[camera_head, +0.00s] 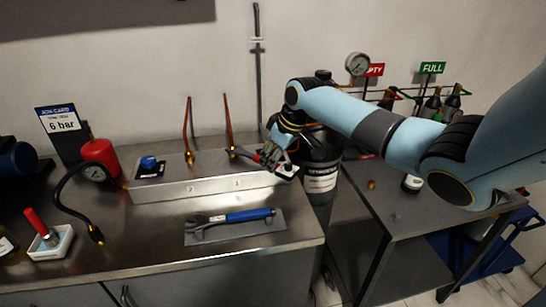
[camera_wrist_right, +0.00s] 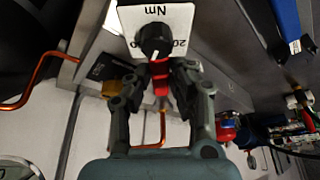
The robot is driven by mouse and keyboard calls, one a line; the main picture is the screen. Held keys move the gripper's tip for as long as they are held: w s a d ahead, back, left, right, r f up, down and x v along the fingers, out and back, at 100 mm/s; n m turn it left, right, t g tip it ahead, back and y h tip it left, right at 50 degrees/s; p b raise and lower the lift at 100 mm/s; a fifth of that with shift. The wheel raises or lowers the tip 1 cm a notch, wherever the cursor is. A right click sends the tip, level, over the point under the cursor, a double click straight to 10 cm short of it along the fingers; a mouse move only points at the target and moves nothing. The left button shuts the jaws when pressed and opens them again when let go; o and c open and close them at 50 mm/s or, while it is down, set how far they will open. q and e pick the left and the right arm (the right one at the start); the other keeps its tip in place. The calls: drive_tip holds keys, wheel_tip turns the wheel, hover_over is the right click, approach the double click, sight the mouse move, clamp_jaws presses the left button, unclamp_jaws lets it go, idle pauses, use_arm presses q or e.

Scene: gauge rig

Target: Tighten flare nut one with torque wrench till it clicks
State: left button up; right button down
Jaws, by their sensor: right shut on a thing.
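My right gripper (camera_head: 277,150) is over the right end of the metal rig block (camera_head: 215,181). It is shut on the red part of the torque wrench, whose grey head (camera_head: 236,151) reaches left to the foot of the right copper pipe (camera_head: 228,119). I cannot tell whether the head sits around the flare nut there, as it is small and partly covered. In the wrist view the jaws (camera_wrist_right: 160,85) close on the red part, below a dark knob on a white "Nm" plate (camera_wrist_right: 185,18). A second brass nut (camera_head: 190,156) is under the left pipe.
A blue-handled wrench (camera_head: 248,215) lies on a grey mat in front of the block. A dark labelled cylinder (camera_head: 321,165) stands close right of my gripper. The front counter is mostly clear.

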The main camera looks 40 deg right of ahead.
drive_tip(key=shift+s+a+m+h+p, duration=0.15)
drive_tip(key=shift+a+m+p, duration=0.35)
drive_tip(key=shift+p, duration=0.4)
drive_tip(key=shift+s+a+m+h+p, duration=0.15)
drive_tip(key=shift+a+m+p, duration=0.15)
drive_tip(key=shift+a+p, duration=0.45)
idle(0.8)
drive_tip(key=shift+w+a+m+h+p, duration=0.1)
drive_tip(key=shift+a+m+h+p, duration=0.2)
drive_tip(key=shift+a+m+p, duration=0.95)
idle(0.7)
drive_tip(key=shift+d+n, duration=1.25)
drive_tip(key=shift+d, duration=0.25)
drive_tip(key=shift+r, duration=0.1)
